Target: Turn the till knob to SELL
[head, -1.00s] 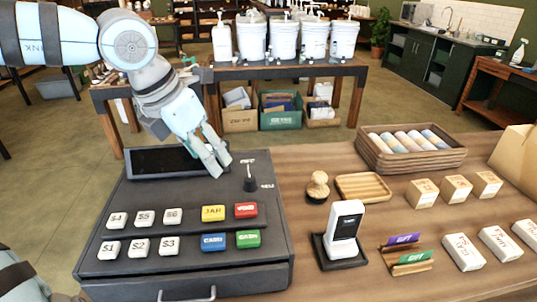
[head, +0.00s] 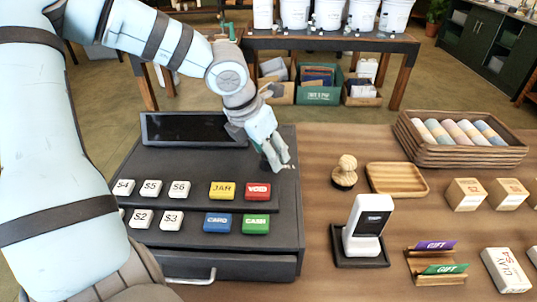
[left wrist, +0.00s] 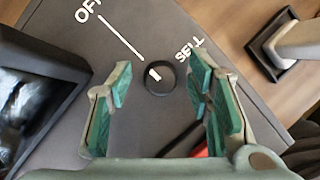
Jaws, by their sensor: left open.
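The till (head: 215,265) is a dark box with a screen and coloured keys. Its round black knob (left wrist: 160,77) shows in the left wrist view, with a short white mark slanting up-left toward the printed line to OFF. The SELL label (left wrist: 189,50) is up and right of the knob. My left gripper (left wrist: 161,80) is open, one finger on each side of the knob, with gaps visible. I cannot tell how high the fingertips are. In the head view my left gripper (head: 279,160) hides the knob at the till's right back. My right gripper is not in view.
The till screen (head: 185,128) stands left of my gripper. The red VOID key (head: 257,191) is just in front of it. A card reader (head: 367,225), wooden stamp (head: 345,170) and wooden tray (head: 397,178) stand to the right on the counter.

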